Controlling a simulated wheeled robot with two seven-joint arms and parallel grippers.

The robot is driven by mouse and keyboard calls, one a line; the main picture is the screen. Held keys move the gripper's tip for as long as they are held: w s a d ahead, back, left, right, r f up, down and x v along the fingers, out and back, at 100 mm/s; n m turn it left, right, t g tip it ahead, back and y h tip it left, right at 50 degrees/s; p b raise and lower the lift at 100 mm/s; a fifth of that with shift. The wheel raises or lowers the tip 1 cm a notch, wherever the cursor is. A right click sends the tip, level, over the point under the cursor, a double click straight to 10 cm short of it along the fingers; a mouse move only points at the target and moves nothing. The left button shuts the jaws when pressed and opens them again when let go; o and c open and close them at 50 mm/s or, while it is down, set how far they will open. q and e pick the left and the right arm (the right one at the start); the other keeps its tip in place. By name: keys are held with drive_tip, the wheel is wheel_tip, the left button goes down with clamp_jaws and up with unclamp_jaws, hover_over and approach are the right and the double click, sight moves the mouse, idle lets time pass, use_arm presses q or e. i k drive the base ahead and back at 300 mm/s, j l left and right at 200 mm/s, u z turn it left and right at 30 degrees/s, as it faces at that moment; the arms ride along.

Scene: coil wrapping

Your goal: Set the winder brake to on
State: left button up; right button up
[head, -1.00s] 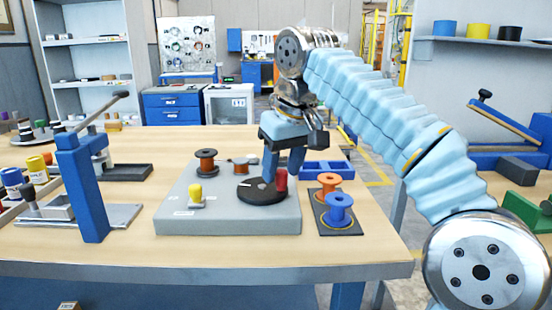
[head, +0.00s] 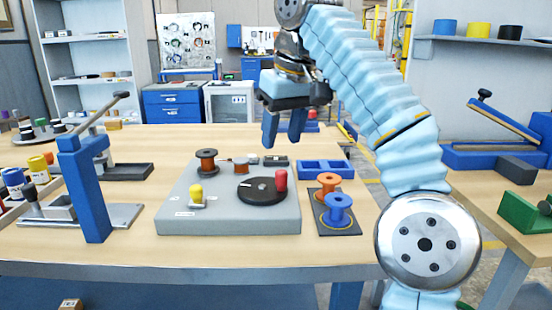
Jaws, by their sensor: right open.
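The winder is a grey box (head: 230,222) on the wooden table. On its top is a black round disc (head: 256,195) with a white mark and a red upright knob (head: 281,180) at its right edge. A yellow-topped lever (head: 196,193) stands at the front left of the box, beside small white labels too small to read. I cannot tell the brake's setting. My right gripper (head: 284,138) is open and empty, fingers pointing down, above and behind the disc, touching nothing. My left gripper is not in view.
A dark copper spool (head: 206,161) stands at the winder's back left. Orange (head: 329,184) and blue (head: 338,208) spools sit on a dark pad to its right, with a blue tray (head: 326,170) behind. A blue lever press (head: 86,190) stands at left. The front table strip is clear.

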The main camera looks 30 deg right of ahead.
sight(196, 191)
drive_tip(key=k+j, duration=0.8)
drive_tip(key=j, duration=0.1)
